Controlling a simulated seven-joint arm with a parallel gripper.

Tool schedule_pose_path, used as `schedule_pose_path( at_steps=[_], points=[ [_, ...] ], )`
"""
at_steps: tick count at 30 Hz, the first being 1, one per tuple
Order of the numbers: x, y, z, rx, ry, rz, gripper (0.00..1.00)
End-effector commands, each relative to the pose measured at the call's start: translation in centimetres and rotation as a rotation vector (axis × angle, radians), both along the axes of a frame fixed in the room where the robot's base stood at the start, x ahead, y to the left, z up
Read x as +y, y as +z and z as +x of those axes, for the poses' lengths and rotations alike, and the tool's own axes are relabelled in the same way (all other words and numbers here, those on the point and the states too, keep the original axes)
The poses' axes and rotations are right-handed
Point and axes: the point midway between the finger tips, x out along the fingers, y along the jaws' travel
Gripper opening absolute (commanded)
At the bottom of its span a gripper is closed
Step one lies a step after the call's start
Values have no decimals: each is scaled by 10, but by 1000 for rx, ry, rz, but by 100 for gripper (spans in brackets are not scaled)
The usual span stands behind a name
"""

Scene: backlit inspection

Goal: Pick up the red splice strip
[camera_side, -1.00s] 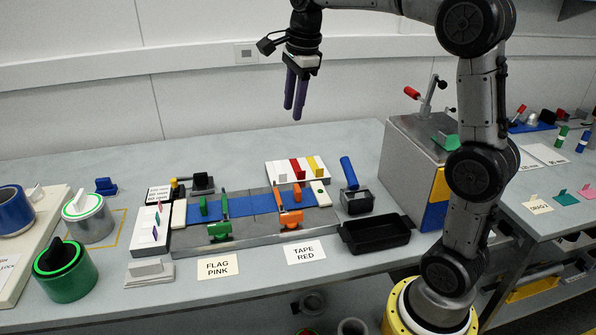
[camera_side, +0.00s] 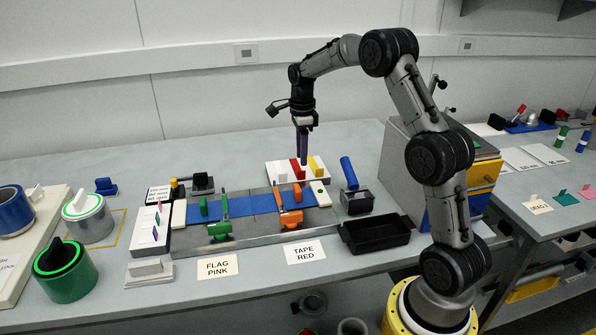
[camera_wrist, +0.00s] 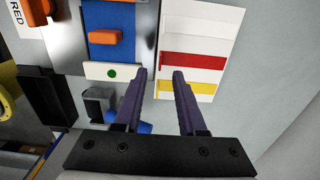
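The red splice strip (camera_side: 295,170) lies across a white holder (camera_side: 280,181), between a white strip and a yellow strip. In the wrist view the red strip (camera_wrist: 195,62) lies above the yellow strip (camera_wrist: 190,87). My gripper (camera_side: 303,160) points down over the holder, close to the red strip. In the wrist view its two dark purple fingers (camera_wrist: 159,73) stand apart with nothing between them. The right finger's tip is near the strip's left end. The exact height above the strip is hard to tell.
A blue-and-grey splicing plate (camera_side: 250,203) with green and orange clamps (camera_side: 290,215) lies in front of the holder. A blue-handled block (camera_side: 350,185) and a black tray (camera_side: 375,234) stand to its right. The table behind the holder is clear.

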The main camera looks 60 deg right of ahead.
Motion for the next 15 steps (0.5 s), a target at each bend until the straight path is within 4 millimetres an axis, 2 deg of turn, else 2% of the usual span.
schedule_pose_path(
  at_steps=[5,15],
  points=[
    [0,-11,0,1,0,1,40],
    [0,-54,0,1,1,1,40]
  ],
)
